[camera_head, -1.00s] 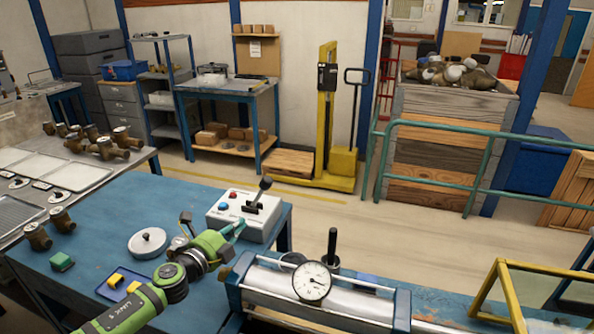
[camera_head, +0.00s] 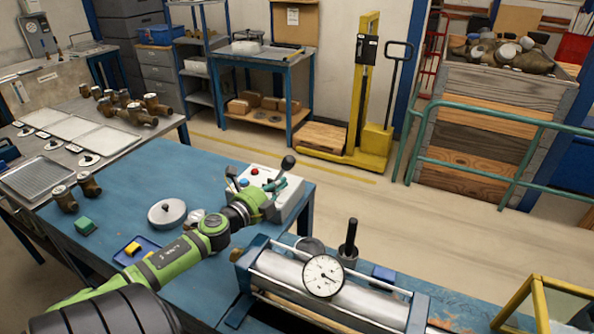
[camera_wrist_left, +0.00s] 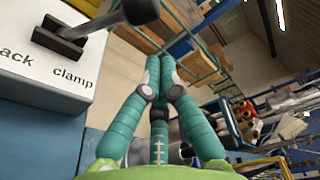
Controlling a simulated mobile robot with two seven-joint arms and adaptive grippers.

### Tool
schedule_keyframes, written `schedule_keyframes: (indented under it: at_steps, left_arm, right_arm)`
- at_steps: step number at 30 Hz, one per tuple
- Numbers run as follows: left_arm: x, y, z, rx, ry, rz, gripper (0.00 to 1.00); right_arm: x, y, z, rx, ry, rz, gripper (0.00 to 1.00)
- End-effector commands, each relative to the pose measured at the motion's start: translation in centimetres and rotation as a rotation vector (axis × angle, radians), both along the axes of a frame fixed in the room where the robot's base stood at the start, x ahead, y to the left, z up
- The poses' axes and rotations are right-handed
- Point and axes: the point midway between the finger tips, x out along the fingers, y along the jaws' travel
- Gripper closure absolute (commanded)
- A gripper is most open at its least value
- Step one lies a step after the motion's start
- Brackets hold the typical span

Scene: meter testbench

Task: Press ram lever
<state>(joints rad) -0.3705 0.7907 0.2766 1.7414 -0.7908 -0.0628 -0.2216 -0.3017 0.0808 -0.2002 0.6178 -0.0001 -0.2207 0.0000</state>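A white control box (camera_head: 291,207) stands at the far right corner of the blue table. Its lever (camera_head: 288,162) has a black ball knob and leans toward the upper right. The left wrist view shows the lever's knob (camera_wrist_left: 140,10) at the top, its slot and the printed word "clamp". My left gripper (camera_head: 291,182) is over the box, close by the lever and partly in front of the box. In the left wrist view the teal fingers (camera_wrist_left: 160,62) are together with nothing between them, below and right of the knob. Contact with the lever cannot be told. My right gripper is out of view.
A test bench with a silver cylinder (camera_head: 300,283) and a round dial gauge (camera_head: 323,276) stands to the right. A black upright handle (camera_head: 351,237) rises behind it. A round grey disc (camera_head: 167,212), a blue tray (camera_head: 150,257) and a green block (camera_head: 85,227) lie on the table.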

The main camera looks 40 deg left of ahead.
Motion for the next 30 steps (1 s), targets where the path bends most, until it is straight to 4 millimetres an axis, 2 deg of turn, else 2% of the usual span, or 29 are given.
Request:
schedule_keyframes:
  at_steps: [4,15,21,30]
  left_arm:
    - [2.3,0.4,0.2,0.000,-0.004,0.001,1.00]
    - [6.8,1.0,-0.2,-0.001,-0.003,0.001,1.00]
    - [7.8,1.0,-0.3,0.001,0.000,0.001,1.00]
    - [7.9,1.0,-0.4,0.001,0.000,0.000,1.00]
  right_arm:
    - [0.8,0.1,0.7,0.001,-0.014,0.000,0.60]
    - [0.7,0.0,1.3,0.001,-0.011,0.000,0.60]
    - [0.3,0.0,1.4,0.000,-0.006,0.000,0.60]
    - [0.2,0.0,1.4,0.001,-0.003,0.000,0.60]
